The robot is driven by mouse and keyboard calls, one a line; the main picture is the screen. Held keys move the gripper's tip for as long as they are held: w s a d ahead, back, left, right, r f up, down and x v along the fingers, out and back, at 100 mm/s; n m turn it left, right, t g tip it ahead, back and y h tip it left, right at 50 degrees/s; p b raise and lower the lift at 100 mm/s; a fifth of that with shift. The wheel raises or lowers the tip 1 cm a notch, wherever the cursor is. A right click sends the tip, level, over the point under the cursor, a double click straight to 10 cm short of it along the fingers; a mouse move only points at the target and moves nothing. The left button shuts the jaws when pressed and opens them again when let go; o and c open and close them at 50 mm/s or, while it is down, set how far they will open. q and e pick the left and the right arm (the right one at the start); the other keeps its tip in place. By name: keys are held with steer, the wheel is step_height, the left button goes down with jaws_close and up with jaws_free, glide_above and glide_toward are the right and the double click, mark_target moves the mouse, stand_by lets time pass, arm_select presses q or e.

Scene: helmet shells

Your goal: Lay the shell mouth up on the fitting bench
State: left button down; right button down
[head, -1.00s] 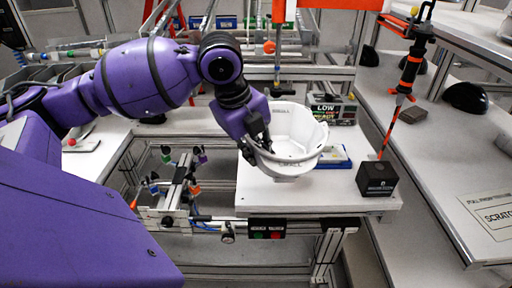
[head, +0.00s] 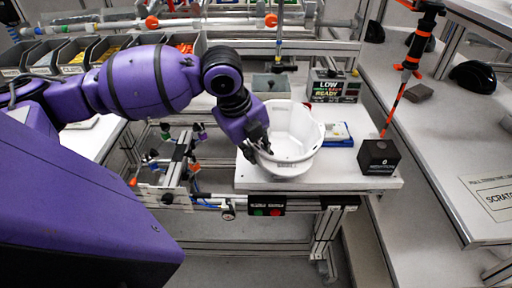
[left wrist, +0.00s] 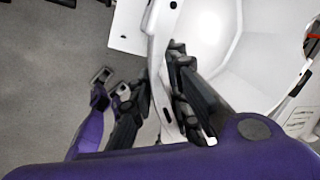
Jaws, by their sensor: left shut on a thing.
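The white shell (head: 296,130) is over the fitting bench (head: 345,180), its mouth facing up and somewhat tilted. My left gripper (head: 262,145) is shut on the shell's near left rim. In the left wrist view the gripper (left wrist: 160,105) has one finger on each side of the rim, and the pale shell (left wrist: 235,35) fills the upper right. The shell's underside is low over the front half of the bench top. I cannot tell whether it touches the bench. My right gripper does not clearly show in either view.
A lettered box (head: 334,86) and a grey box (head: 271,87) stand behind. A clamp fixture (head: 180,165) is at the left. Bare bench lies right of the shell.

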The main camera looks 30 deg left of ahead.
arm_select(q)
steer(key=c, duration=1.6)
jaws_free()
steer(key=v, duration=1.2)
steer(key=shift+w+r, duration=0.1)
